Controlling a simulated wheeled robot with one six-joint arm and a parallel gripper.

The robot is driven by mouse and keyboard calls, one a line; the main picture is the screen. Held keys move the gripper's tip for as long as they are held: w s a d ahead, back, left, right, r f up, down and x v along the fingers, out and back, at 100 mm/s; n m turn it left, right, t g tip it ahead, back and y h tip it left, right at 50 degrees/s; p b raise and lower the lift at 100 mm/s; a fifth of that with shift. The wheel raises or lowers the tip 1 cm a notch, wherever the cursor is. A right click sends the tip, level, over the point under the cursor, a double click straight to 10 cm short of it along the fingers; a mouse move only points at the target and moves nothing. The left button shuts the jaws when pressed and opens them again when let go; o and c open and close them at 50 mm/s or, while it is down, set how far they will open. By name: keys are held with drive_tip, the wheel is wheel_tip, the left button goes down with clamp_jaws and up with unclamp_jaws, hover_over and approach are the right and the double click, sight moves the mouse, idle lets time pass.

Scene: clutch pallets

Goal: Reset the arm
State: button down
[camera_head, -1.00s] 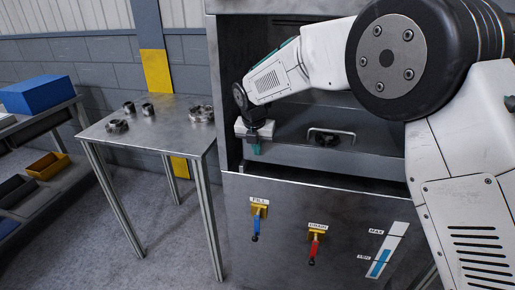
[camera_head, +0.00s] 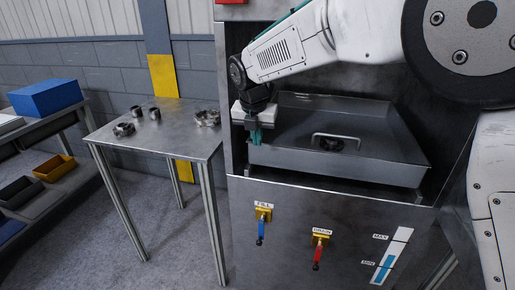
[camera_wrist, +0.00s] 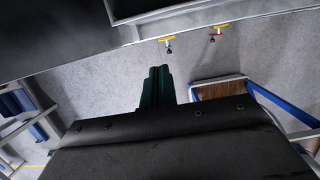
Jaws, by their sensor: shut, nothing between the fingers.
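My gripper (camera_head: 256,138) hangs at the left front corner of the metal tray in the head view, with its teal fingers pointing down. In the wrist view its dark green fingers (camera_wrist: 157,84) lie together with nothing between them. My white arm reaches in from the right, above the tray. I cannot tell whether the fingers touch the tray's edge.
The grey metal tray (camera_head: 340,170) with a handle sits in the machine (camera_head: 300,205). A blue fill lever (camera_head: 261,226) and red drain lever (camera_head: 317,254) are on its front. The metal table (camera_head: 160,145) at left carries several metal parts. A shelf with bins (camera_head: 54,166) stands farther left.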

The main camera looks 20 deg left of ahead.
drive_tip(key=s+d+r+m, duration=0.1)
drive_tip(key=s+d+m, duration=1)
drive_tip(key=d, duration=0.3)
drive_tip(key=s+d+r+m+g, duration=0.1)
drive_tip(key=s+d+r+m, duration=0.1)
drive_tip(key=s+d+m, duration=1)
drive_tip(key=s+d+r+m, duration=0.1)
drive_tip(key=s+d+m, duration=1.1)
drive_tip(key=d, duration=0.6)
drive_tip(key=shift+s+r+m, duration=0.15)
drive_tip(key=shift+r+m, duration=0.25)
drive_tip(key=shift+m, duration=0.1)
